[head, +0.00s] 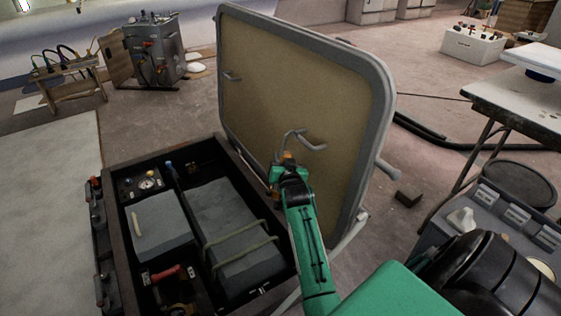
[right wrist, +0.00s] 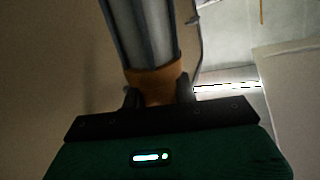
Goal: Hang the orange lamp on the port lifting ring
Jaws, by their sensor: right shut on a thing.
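My right gripper (head: 287,166) is in front of the raised hatch panel (head: 300,80). It is shut on the orange lamp (head: 288,156), mostly hidden by the gripper in the head view. In the right wrist view the lamp's orange collar (right wrist: 155,84) sits between the fingers, with a grey tubular body beyond it. A grey curved hook rises above the lamp in the head view, close to a ring-like handle (head: 313,142) on the panel. Whether hook and handle touch I cannot tell. Another handle (head: 232,75) is at the panel's upper left. My left gripper is not in view.
An open compartment (head: 126,238) with grey boxes and a gauge lies below and left of the panel. A latch (head: 387,170) sticks out at the panel's right edge. A table (head: 510,100) and black hoses are at the right. Floor beyond the panel is mostly clear.

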